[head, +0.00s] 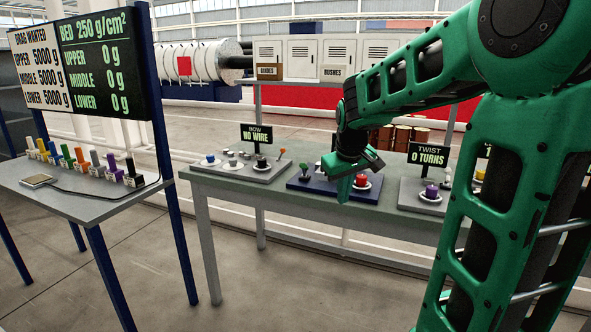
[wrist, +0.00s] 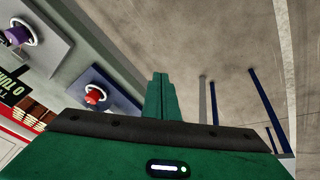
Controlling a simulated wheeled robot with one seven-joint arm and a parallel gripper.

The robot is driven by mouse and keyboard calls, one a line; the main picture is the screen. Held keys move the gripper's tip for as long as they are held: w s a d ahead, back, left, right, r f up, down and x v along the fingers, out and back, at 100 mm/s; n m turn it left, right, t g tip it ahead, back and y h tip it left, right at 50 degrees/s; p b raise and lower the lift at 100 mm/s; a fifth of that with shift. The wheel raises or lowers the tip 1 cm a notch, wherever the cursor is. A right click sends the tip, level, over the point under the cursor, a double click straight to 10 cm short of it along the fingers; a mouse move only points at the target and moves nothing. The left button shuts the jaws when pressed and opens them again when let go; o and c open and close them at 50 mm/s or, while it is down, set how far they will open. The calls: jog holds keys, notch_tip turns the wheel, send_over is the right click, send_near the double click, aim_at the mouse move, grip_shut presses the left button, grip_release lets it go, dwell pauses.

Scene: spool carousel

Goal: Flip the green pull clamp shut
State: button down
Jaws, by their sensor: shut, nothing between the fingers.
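A small green piece (head: 305,168) stands upright at the left end of the blue panel on the grey-green bench. It may be the green pull clamp, but it is too small to tell its shape or whether it is open. My gripper (head: 343,198) points down at the front of the same panel, to the right of the green piece and left of the red knob (head: 361,181). The closed fingers also show in the wrist view (wrist: 160,78), with nothing between them. The wrist view shows the red knob (wrist: 95,96) but not the green piece.
The bench (head: 215,180) also bears a grey panel (head: 235,172) on the left and another (head: 410,194) with a purple knob (head: 431,191) on the right. Signs stand behind them. A side table (head: 85,205) with coloured pegs stands at left. The floor between is clear.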

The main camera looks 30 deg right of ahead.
jog(key=w+r+n+t, duration=0.1)
jog(key=w+n+t, duration=0.1)
jog(key=w, duration=1)
jog(key=w+r+n+t+h, duration=0.1)
jog(key=w+r+n, duration=0.1)
jog(key=w, duration=1)
jog(key=shift+w+a+n+t, duration=0.25)
jog(key=shift+a+n+t, duration=0.15)
jog(key=shift+a+n, duration=0.1)
jog(key=shift+f, duration=0.1)
jog(key=x, duration=1)
jog(key=d, duration=0.1)
jog(key=w+d, duration=0.1)
jog(key=d, duration=0.1)
jog(key=shift+w+d+r, duration=0.3)
jog(key=shift+w+r, duration=0.1)
